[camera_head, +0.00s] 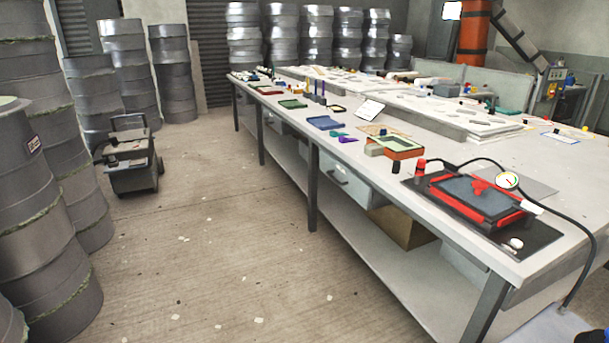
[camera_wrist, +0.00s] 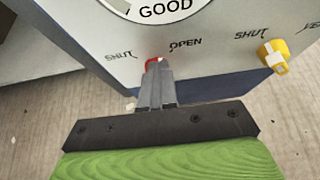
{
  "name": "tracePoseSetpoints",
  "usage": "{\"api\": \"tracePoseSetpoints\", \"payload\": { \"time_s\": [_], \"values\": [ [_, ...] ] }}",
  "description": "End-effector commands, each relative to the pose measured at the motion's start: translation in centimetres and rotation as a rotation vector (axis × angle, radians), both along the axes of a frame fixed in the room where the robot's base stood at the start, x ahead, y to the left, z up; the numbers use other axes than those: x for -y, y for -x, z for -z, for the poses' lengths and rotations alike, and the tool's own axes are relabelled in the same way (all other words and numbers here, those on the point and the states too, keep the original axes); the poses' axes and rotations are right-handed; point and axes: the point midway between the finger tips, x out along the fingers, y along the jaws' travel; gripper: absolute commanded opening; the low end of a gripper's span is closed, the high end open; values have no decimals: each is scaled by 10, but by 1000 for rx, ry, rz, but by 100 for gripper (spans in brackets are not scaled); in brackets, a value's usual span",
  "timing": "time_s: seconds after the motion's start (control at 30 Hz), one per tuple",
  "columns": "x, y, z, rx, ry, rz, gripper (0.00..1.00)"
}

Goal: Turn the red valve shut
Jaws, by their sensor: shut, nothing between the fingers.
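The red valve (camera_wrist: 153,60) shows in the wrist view on a pale panel (camera_wrist: 215,40), between the words SHUT on its left and OPEN on its right. Only a small red part of it shows; my fingers hide the rest, so I cannot tell which way its handle points. My gripper (camera_wrist: 157,68) is shut and empty, its fingertips right in front of the valve. I cannot tell whether they touch it. I do not make out my gripper in the head view.
A yellow valve (camera_wrist: 272,55) sits to the right on the panel, with a second SHUT label. A dial reading GOOD (camera_wrist: 150,8) is above. In the head view, a long workbench (camera_head: 440,185) carries moulds and a red-framed tray (camera_head: 425,200). The floor (camera_head: 190,250) left of it is mostly clear.

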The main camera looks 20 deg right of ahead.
Motion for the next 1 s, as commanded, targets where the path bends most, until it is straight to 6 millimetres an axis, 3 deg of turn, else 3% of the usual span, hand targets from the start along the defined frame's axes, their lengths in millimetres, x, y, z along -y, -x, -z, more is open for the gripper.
{"api": "tracePoseSetpoints", "payload": {
  "time_s": [1.0],
  "values": [
    [-6,-24,5,-4,-3,-3,0]
  ]
}}
